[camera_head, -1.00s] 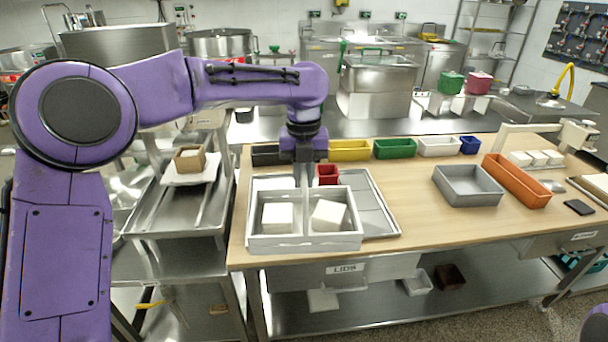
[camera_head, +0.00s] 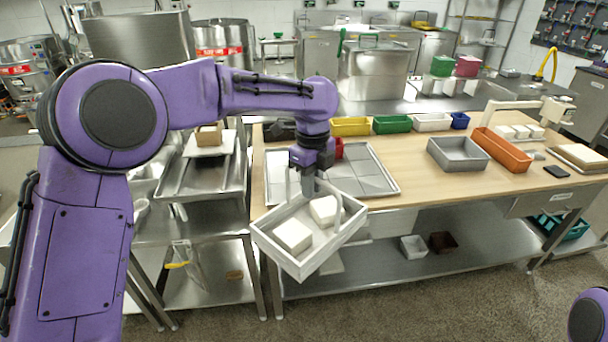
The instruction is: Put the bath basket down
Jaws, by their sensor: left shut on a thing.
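The bath basket (camera_head: 308,258) is a pale grey-white open box with a divider and two white blocks (camera_head: 293,235) in it. It hangs tilted in front of the wooden table's front edge. My left gripper (camera_head: 308,190) is shut on the basket at its divider, seen from above and behind. The fingertips are partly hidden by the basket. My right gripper is out of view; only a purple part of that arm shows at the lower right corner.
A metal tray (camera_head: 372,175) lies on the wooden table (camera_head: 415,182) behind the basket. A grey bin (camera_head: 458,153) and an orange bin (camera_head: 500,150) stand to the right. Small coloured bins line the back. A metal rack with trays (camera_head: 170,190) stands at the left.

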